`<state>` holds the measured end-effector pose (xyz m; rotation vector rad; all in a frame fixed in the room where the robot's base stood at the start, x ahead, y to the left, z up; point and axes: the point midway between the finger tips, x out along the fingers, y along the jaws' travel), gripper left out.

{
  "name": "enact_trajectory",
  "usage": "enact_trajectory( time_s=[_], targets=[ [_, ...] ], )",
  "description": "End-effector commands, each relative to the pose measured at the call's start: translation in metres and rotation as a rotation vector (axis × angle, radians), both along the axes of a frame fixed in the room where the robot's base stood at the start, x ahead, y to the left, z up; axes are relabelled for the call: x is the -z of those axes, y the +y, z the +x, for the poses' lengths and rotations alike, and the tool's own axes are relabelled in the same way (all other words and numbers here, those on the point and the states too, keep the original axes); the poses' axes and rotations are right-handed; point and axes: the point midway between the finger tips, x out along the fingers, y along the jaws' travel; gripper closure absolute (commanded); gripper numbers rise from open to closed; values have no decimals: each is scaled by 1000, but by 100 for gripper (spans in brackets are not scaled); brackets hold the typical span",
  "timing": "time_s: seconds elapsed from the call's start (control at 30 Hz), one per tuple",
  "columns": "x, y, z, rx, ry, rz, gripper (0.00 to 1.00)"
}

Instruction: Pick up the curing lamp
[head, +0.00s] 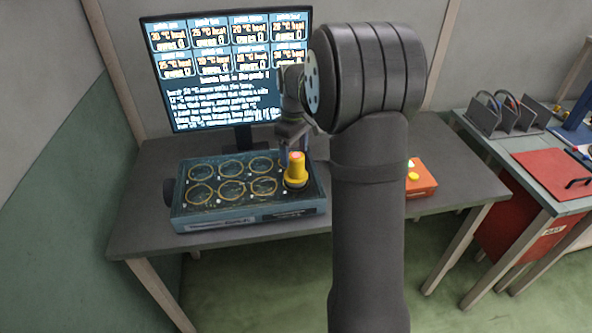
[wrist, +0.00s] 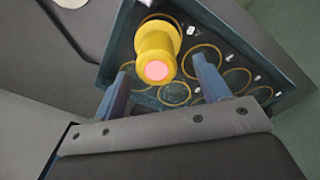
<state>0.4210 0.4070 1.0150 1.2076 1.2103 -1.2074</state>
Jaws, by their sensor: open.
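The curing lamp (head: 296,170) is a yellow, upright piece with a pinkish-red top and a wider base. It stands on the right end of a dark blue-grey tray (head: 250,211) marked with several yellow rings. The wrist view also shows the lamp (wrist: 157,52), with its pink end toward the camera. My gripper (wrist: 160,75) is open, its two blue-grey fingers apart, with the lamp lying between and beyond their tips in the wrist view. I see no contact.
A monitor (head: 235,75) with temperature text stands behind the tray. A side table at right holds a rack (head: 503,112) and a red panel (head: 556,172).

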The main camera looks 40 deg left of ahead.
Motion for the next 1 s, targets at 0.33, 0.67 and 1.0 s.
enact_trajectory(
  time_s=[0.33,0.67,1.0],
  targets=[
    [39,-3,3,1,3,-3,31],
    [56,-2,4,1,-1,0,31],
    [56,-2,3,1,-1,0,82]
  ],
)
